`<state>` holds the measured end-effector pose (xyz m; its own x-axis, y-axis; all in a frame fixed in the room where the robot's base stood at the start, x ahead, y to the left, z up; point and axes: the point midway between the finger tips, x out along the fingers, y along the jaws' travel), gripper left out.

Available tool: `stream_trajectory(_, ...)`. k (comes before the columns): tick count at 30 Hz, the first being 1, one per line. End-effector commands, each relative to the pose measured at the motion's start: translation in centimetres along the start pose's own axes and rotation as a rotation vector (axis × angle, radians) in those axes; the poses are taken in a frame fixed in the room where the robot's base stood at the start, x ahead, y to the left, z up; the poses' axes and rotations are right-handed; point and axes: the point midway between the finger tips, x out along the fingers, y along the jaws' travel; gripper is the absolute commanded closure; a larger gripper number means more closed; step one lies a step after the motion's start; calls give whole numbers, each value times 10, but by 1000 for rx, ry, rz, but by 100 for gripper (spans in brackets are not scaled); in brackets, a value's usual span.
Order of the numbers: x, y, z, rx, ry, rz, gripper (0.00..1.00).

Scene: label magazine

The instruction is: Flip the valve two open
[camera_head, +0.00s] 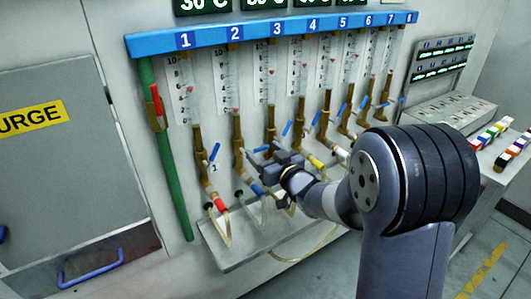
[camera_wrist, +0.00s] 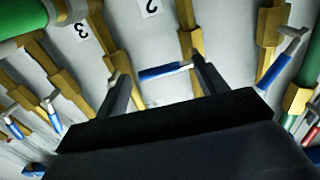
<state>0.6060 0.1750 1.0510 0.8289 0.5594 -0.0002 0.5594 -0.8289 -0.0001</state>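Valve two's brass body (camera_head: 237,130) stands under the blue header's number 2 in the head view. In the wrist view, which is upside down, its blue lever (camera_wrist: 165,71) lies crosswise to the brass pipe (camera_wrist: 190,45), near the inverted label 2. My gripper (camera_head: 262,153) is in front of valve two in the head view. In the wrist view its two dark fingers (camera_wrist: 160,82) are spread apart, with the lever between their tips. I cannot tell whether either finger touches it. In the head view my gripper partly hides the lever.
Valve one (camera_head: 200,150) stands close on the left and valve three (camera_head: 270,122) close on the right, each with a blue lever. A green pipe (camera_head: 166,165) with a red lever is at far left. A grey tray (camera_head: 225,262) and clear hoses lie below.

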Motion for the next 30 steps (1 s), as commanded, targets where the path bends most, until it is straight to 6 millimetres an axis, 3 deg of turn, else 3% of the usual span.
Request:
stream_trajectory(19,0,0,0,0,0,0,86)
stream_trajectory(30,0,0,-1,-60,2,0,86)
